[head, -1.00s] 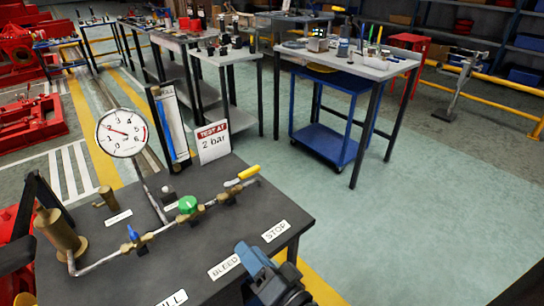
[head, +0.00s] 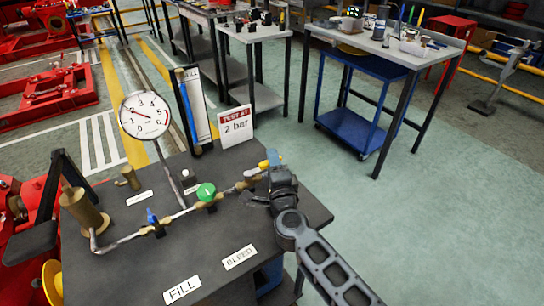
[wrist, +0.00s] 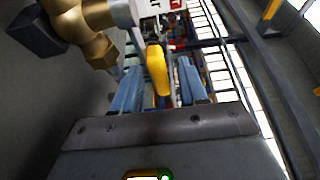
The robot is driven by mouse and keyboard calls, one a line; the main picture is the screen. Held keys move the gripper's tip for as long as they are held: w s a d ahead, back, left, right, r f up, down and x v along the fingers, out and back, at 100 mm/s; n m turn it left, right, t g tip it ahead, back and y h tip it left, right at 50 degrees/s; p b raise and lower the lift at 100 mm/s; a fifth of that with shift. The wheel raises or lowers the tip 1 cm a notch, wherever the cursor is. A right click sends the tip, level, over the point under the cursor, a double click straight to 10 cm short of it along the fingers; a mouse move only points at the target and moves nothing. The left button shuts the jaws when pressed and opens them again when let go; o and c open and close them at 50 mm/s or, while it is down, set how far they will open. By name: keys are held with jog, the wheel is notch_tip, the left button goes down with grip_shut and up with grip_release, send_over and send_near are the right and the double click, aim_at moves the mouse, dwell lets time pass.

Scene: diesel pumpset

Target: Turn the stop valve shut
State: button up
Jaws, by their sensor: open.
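The stop valve is the brass valve with the yellow lever handle (head: 263,164) at the right end of the pipe on the dark bench. My gripper (head: 272,160) is at this handle, its arm reaching in from the lower right. In the wrist view the yellow handle (wrist: 157,70) stands between the two blue fingers of my gripper (wrist: 158,88). The fingers are apart, with a gap visible on the right side of the handle; contact on the left is hard to tell. The brass valve body (wrist: 85,20) is at upper left. The STOP label is hidden behind my arm.
A green round knob (head: 206,192) and a blue valve handle (head: 151,217) sit further left on the same pipe. A pressure gauge (head: 145,115) and a "TEST AT 2 bar" sign (head: 237,127) stand behind. Floor right of the bench is clear.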

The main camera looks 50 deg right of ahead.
jog(key=shift+x, duration=1.35)
jog(key=shift+c, duration=0.2)
jog(key=shift+a, duration=0.1)
grip_shut()
